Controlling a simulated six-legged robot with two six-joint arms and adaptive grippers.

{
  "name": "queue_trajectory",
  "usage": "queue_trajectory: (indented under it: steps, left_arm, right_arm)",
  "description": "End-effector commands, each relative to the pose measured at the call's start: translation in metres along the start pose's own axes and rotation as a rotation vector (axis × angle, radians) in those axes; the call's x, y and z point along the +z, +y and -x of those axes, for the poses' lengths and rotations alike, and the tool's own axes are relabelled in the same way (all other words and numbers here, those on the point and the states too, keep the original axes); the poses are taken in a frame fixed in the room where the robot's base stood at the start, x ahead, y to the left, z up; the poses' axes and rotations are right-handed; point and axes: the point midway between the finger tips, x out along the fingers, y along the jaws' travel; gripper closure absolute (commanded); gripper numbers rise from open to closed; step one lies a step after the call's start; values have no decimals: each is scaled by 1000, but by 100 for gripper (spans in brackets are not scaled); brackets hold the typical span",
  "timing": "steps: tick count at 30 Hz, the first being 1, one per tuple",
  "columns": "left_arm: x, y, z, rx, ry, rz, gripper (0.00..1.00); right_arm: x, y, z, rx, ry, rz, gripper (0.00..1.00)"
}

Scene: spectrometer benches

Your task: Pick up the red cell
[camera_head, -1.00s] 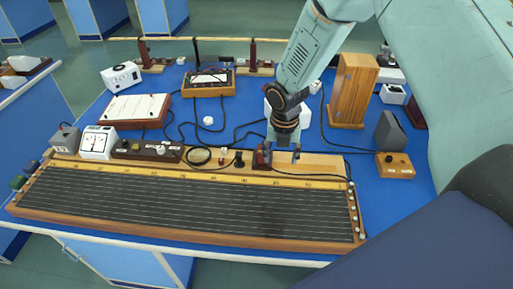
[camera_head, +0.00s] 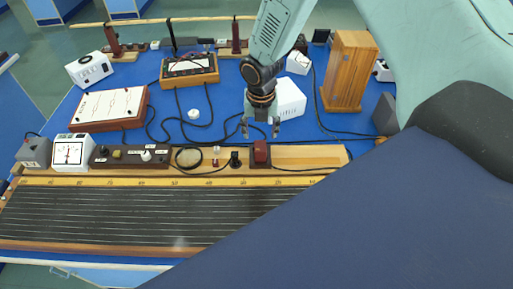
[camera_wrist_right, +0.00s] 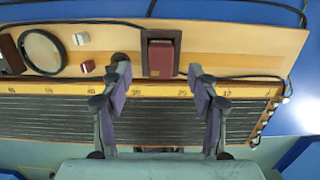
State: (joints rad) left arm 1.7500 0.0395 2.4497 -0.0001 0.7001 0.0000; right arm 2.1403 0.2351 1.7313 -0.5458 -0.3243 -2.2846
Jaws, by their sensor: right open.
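The red cell (camera_head: 261,152) is a small dark-red block. It sits in a dark brown holder on the light wooden strip behind the ruled board. It also shows in the right wrist view (camera_wrist_right: 161,58), upper middle. My right gripper (camera_head: 260,130) is open and empty, its fingers apart on either side of the cell's line in the head view. In the right wrist view the fingertips (camera_wrist_right: 158,70) stand left and right of the cell, with gaps to it. How high they are above it I cannot tell. My left gripper is not in view.
The ruled wire board (camera_head: 130,215) lies in front. A black plug (camera_head: 235,159) and a cable loop (camera_head: 189,158) are left of the cell. A white box (camera_head: 290,97) and a wooden case (camera_head: 348,70) stand behind. Loose cables cross the blue bench.

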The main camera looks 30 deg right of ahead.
Motion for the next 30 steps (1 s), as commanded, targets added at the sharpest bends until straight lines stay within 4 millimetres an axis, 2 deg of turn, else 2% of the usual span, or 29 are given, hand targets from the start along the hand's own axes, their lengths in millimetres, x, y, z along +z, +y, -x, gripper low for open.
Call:
queue_trajectory:
  steps: [13, 18, 27, 30]
  left_arm:
    - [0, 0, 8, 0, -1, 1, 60]
    - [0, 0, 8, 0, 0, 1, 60]
    - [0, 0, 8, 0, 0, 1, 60]
    - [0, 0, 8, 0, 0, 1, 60]
  right_arm:
    - [-10, 0, -51, -3, 4, 2, 40]
    - [-8, 2, -69, -2, 1, 1, 40]
    - [-6, 4, -73, -1, 1, 0, 40]
    - [-5, 4, -72, -1, 1, 1, 48]
